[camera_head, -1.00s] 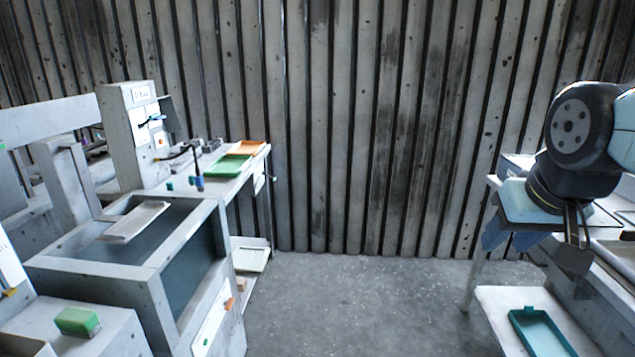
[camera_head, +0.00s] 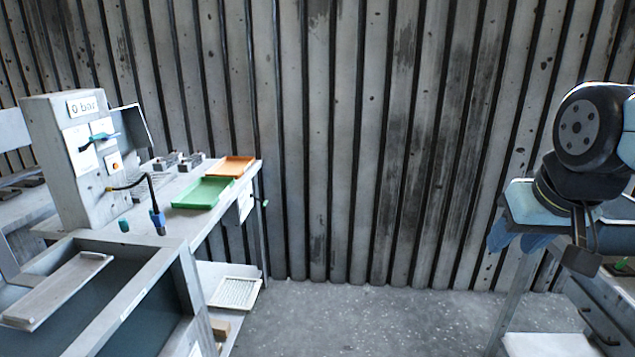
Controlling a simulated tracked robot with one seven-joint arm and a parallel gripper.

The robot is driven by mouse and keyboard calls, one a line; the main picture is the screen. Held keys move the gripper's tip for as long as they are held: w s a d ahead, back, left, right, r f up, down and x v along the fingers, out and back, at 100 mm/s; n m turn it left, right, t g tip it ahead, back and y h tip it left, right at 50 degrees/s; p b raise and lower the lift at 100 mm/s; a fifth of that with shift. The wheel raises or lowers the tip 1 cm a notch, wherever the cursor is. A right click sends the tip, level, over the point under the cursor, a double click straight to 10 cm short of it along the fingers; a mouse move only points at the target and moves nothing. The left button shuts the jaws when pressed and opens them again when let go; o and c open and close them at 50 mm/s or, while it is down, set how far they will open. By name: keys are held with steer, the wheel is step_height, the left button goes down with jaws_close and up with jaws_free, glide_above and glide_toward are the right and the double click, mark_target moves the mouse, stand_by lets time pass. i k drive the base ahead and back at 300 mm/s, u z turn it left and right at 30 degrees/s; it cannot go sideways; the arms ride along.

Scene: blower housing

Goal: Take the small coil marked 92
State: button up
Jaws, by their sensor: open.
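No coil marked 92 can be made out in the head view. My gripper (camera_head: 585,245) hangs at the right side, pointing down beside the right-hand bench, with nothing visible between its fingers. The fingers are small and dark here, and part of the arm runs out of the picture at the right edge.
At left stand a grey tank (camera_head: 150,290), a box labelled "0 bar" (camera_head: 62,150), and a bench with a green tray (camera_head: 203,193) and an orange tray (camera_head: 231,166). A drawer unit (camera_head: 600,318) stands at right. Clear floor (camera_head: 370,320) lies between, before a ribbed wall (camera_head: 345,130).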

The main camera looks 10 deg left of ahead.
mark_target(161, 165)
steer(key=z, duration=0.05)
steer(key=i, duration=2.45)
steer(key=u, duration=2.1)
steer(key=i, duration=0.5)
steer(key=z, duration=0.15)
steer(key=k, duration=0.45)
steer(key=u, duration=0.05)
